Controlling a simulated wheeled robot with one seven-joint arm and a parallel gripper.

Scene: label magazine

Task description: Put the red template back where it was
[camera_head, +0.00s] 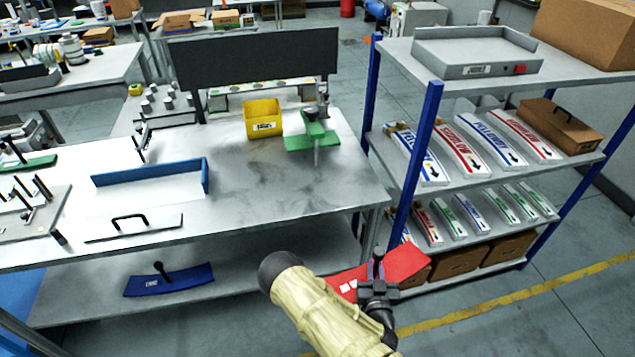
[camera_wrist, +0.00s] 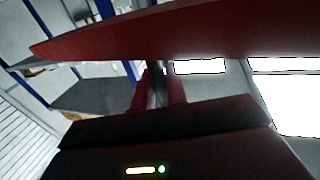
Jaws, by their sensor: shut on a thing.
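The red template (camera_head: 402,264) is a flat, slightly curved red plate with small white labels. My gripper (camera_head: 377,277) is shut on it and holds it in the air in front of the bench and the shelf rack. In the wrist view the red template (camera_wrist: 190,35) spans the top of the picture as a wide dark red band. My gripper's fingers (camera_wrist: 160,88) reach up to its underside. The fingers and arm hide part of the plate in the head view.
A blue template (camera_head: 168,280) lies on the bench's lower shelf. A green template (camera_head: 313,140) and a yellow bin (camera_head: 263,118) are on the bench top (camera_head: 255,185). The blue-post rack (camera_head: 422,135) on the right holds label boxes and a grey tray (camera_head: 475,53).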

